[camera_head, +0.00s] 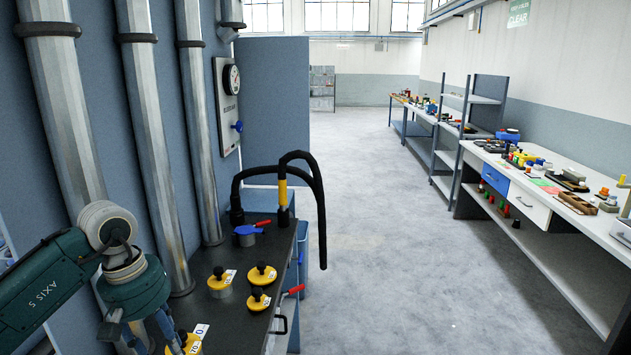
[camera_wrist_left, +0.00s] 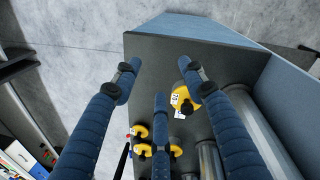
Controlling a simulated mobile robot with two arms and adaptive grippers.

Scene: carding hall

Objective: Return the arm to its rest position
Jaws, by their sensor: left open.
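My left arm comes in from the left in the head view. Its gripper (camera_head: 145,335) points down over the near end of the dark bench top (camera_head: 215,318), with its fingers partly cut off by the bottom edge. In the left wrist view the blue fingers of the gripper (camera_wrist_left: 158,82) are spread wide with nothing between them. A tagged yellow-topped piece (camera_wrist_left: 184,92) shows beneath, partly behind one finger. My right gripper is in neither view.
Several yellow-topped pieces (camera_head: 262,275) and a blue-topped one (camera_head: 247,231) stand on the bench. Black hoses (camera_head: 322,215) arch at its far end. Metal pipes (camera_head: 150,130) rise close to my arm. Open floor (camera_head: 390,270) lies right, before a long worktable (camera_head: 520,205).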

